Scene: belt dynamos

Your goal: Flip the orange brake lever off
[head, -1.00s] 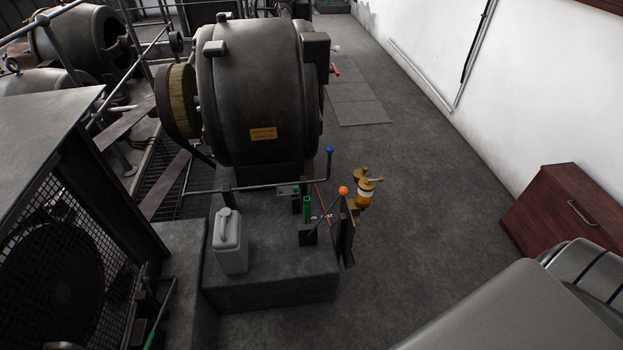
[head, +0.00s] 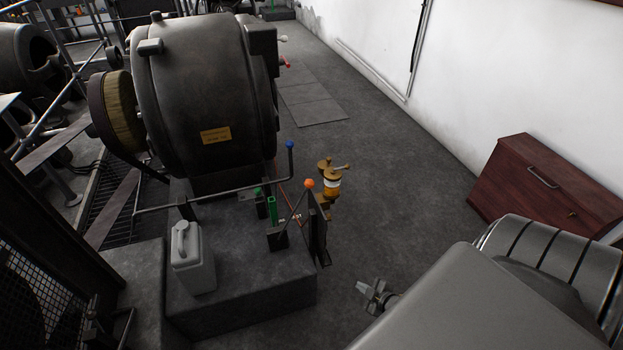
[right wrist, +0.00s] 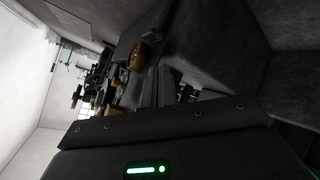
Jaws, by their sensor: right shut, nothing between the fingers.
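The brake lever's orange ball knob (head: 309,183) tops a thin dark rod on the front corner of the stone plinth (head: 245,290). Its rod slants down toward a small dark bracket beside a green lever (head: 272,210). A blue-knobbed lever (head: 290,144) rises just behind it. My right gripper (head: 364,289) is shut and empty. In the head view it is to the right of the plinth and lower than the orange knob, clear of the lever. I cannot make out the orange knob in the right wrist view. My left gripper is not in view.
A grey jerrycan (head: 193,262) stands on the plinth. A brass oiler (head: 331,185) stands beside the orange lever, and a brass part shows in the right wrist view (right wrist: 138,57). The large dynamo (head: 205,95) is behind. A red-brown cabinet (head: 545,185) stands right; the floor between is clear.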

